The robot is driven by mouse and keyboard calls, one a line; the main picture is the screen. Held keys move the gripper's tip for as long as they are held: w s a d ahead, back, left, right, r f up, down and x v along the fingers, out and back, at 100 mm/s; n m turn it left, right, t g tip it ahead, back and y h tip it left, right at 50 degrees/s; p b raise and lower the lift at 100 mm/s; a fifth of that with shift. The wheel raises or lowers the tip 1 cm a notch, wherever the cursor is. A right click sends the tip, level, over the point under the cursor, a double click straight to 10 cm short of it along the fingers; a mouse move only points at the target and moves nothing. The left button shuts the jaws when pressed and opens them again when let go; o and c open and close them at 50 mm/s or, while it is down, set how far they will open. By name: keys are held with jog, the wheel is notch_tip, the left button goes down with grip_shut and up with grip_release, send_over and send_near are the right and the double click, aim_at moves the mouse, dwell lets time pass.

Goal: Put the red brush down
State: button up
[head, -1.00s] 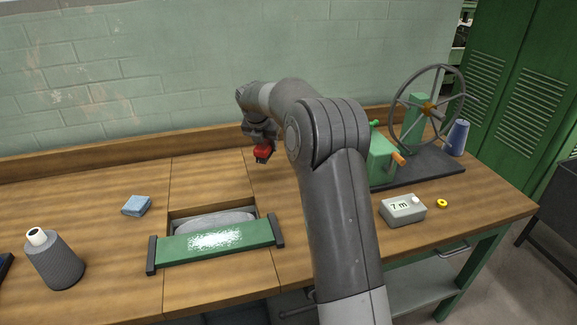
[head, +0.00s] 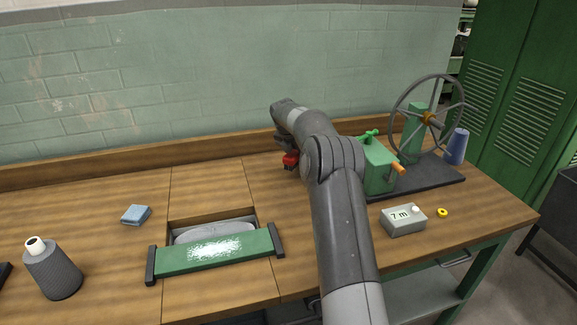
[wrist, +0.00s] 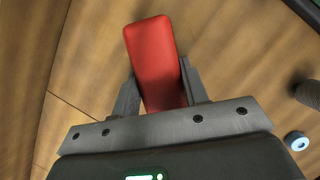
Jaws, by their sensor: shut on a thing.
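The red brush (wrist: 154,58) is between the two fingers of my gripper (wrist: 159,88) in the wrist view, with its red back facing the camera. In the head view a small part of the red brush (head: 291,159) shows below my gripper (head: 288,148), over the back middle of the wooden workbench (head: 215,180). My gripper is shut on the brush. My arm hides some of the bench to the right of it. I cannot tell whether the brush touches the bench.
A green device with a spoked wheel (head: 428,118) stands on a dark base to the right. A grey box (head: 403,220) and a yellow ring (head: 442,212) lie in front of it. Bench behind the recess is clear.

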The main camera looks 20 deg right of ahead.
jog(key=shift+w+a+f, duration=0.8)
jog(key=shift+a, duration=0.2)
jog(key=shift+f, duration=1.9)
jog(key=shift+f, duration=0.15)
jog(key=o, duration=1)
